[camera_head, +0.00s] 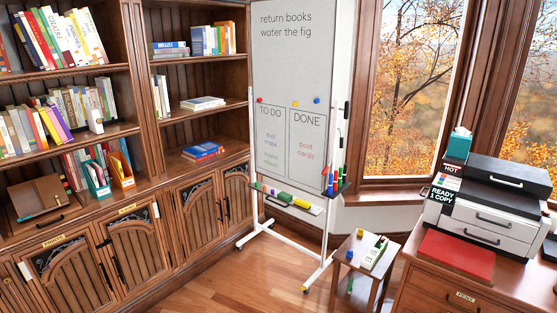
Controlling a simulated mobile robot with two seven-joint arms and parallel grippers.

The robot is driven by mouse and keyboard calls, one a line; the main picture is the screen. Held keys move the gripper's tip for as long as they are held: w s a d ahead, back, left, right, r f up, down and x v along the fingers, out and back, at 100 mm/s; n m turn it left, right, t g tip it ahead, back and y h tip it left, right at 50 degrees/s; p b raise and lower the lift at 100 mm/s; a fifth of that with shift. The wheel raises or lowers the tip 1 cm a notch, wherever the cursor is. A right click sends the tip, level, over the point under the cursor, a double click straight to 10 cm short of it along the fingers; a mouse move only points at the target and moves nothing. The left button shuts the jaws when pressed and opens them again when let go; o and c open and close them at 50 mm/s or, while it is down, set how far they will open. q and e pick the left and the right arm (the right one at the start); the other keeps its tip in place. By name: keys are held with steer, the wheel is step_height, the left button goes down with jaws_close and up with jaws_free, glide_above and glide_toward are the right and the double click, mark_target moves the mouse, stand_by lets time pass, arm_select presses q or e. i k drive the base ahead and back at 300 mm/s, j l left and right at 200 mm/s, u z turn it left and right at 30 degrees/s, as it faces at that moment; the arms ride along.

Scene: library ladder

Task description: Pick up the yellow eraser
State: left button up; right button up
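Neither of my grippers shows in the head view.
A desk with a printer (489,215) and red folder (457,257) stands right of the stool. Bookshelves fill the left. Wooden floor (250,290) lies clear in front.

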mark_target(298, 203)
steer(key=i+l+z, duration=0.15)
steer(key=i, duration=0.85)
steer(key=i+l+z, duration=0.15)
steer(key=i, duration=0.85)
steer(key=l, duration=0.1)
